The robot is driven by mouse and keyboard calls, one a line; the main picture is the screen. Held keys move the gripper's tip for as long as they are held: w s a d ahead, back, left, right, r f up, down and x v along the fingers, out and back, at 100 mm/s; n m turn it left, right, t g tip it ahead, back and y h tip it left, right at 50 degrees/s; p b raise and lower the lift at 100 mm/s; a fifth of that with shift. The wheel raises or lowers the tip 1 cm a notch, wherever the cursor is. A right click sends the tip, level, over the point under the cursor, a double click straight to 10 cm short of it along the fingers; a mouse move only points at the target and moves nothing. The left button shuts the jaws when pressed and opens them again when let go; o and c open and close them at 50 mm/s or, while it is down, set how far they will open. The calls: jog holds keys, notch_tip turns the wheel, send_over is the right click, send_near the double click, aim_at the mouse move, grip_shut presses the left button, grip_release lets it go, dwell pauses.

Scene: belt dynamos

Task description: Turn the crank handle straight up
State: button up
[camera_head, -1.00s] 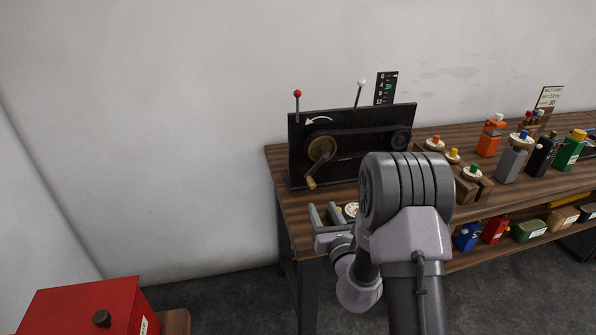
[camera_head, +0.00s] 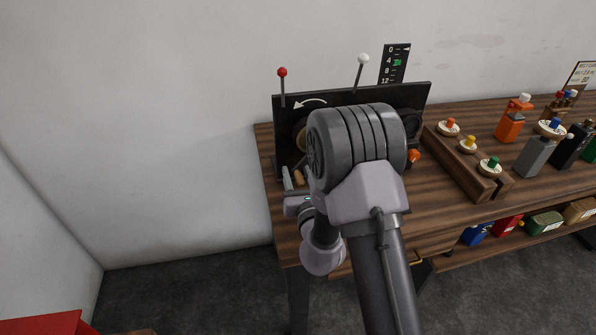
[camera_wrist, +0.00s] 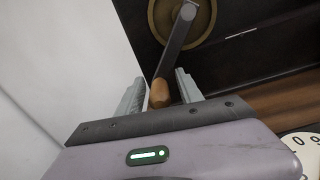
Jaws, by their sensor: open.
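The crank's wooden handle (camera_wrist: 159,93) sits between the two open fingers of my gripper (camera_wrist: 160,95) in the wrist view. Its grey arm (camera_wrist: 177,40) runs from the brass wheel (camera_wrist: 190,22) down and slightly left. In the head view the handle (camera_head: 298,177) shows just beside my gripper (camera_head: 296,180), and most of the wheel (camera_head: 300,138) is hidden behind my arm. I cannot tell whether a finger touches the handle. The black machine panel (camera_head: 350,95) carries a white arrow curving left (camera_head: 309,103).
A red-knobbed lever (camera_head: 282,73) and a white-knobbed lever (camera_head: 363,60) rise above the panel. A scale plate (camera_head: 395,63) stands behind. A round dial (camera_wrist: 302,150) lies low right.

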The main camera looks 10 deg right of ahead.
grip_shut()
jog(key=shift+r, duration=0.15)
dwell(1.2)
